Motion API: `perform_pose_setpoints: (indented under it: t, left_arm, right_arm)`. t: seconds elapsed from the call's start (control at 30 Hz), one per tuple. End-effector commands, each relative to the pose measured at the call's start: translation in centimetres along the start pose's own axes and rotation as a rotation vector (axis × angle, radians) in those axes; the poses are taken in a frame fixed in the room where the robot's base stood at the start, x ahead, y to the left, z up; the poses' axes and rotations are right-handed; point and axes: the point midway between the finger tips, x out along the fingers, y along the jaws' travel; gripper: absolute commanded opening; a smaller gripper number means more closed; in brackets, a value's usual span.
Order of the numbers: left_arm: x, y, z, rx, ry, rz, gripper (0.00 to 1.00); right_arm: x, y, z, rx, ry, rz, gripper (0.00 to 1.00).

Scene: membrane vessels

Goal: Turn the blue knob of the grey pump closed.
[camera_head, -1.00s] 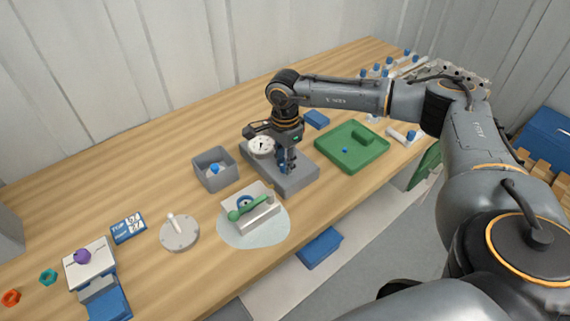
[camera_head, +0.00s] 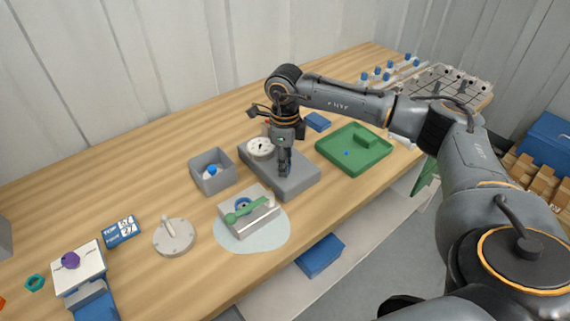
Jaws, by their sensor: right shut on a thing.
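The grey pump (camera_head: 302,185) is a flat grey block on the wooden table, with a round white gauge (camera_head: 260,147) at its back left. My right gripper (camera_head: 284,170) points straight down over the middle of the pump. Its fingers are shut on the blue knob (camera_head: 285,169), which shows only as a bit of dark blue between and beside them. The fingers hide most of the knob, so its angle cannot be told. My left gripper is not in view.
A grey bin (camera_head: 213,180) with a blue-and-white item stands left of the pump. A green tray (camera_head: 354,158) is to its right. In front, a grey block with a green-handled valve (camera_head: 246,211) sits on a pale round mat (camera_head: 226,238). A blue box (camera_head: 320,255) is below the table edge.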

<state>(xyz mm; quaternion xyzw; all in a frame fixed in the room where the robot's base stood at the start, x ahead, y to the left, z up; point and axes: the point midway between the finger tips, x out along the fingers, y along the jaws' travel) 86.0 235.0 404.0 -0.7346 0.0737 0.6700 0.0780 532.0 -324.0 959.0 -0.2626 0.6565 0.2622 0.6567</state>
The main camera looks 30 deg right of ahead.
Motion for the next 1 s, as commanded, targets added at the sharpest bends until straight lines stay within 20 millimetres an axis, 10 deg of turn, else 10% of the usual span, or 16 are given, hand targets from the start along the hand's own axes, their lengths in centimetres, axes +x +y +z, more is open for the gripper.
perform_pose_setpoints:
  t: [0.77,0.8,1.0]
  left_arm:
    - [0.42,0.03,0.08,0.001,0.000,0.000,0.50]
    - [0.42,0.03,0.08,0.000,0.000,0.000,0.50]
    - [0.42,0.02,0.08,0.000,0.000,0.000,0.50]
  right_arm:
    - [0.07,0.05,-0.01,0.110,0.001,0.001,0.00]
    - [0.07,0.05,-0.01,0.110,0.001,0.001,0.29]
    - [0.05,0.04,0.00,0.109,0.001,0.001,0.50]
